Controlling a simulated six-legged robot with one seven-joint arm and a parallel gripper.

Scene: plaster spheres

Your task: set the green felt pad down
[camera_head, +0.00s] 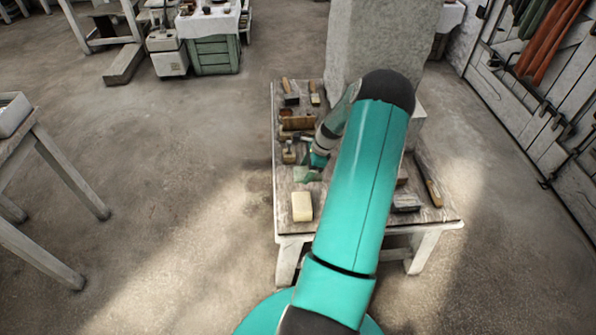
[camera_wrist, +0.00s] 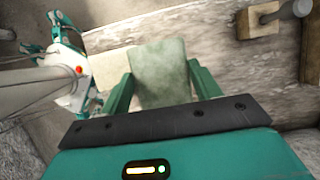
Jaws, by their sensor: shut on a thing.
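The green felt pad (camera_wrist: 160,62) is a pale green, flat piece held between the two teal fingers of my gripper (camera_wrist: 161,80) in the wrist view. The fingers are shut on its left and right sides, and its far end sticks out past them. In the head view my gripper (camera_head: 314,166) is over the left part of the worktable (camera_head: 327,222), with the pad (camera_head: 300,174) at its tip. I cannot tell whether the pad touches the tabletop.
A cream block (camera_head: 302,206) lies just in front of the pad, near the table's left edge; it also shows in the wrist view (camera_wrist: 108,67). A mallet-like tool (camera_head: 289,154) and several brushes and blocks lie behind. A large stone block (camera_head: 375,45) stands at the back.

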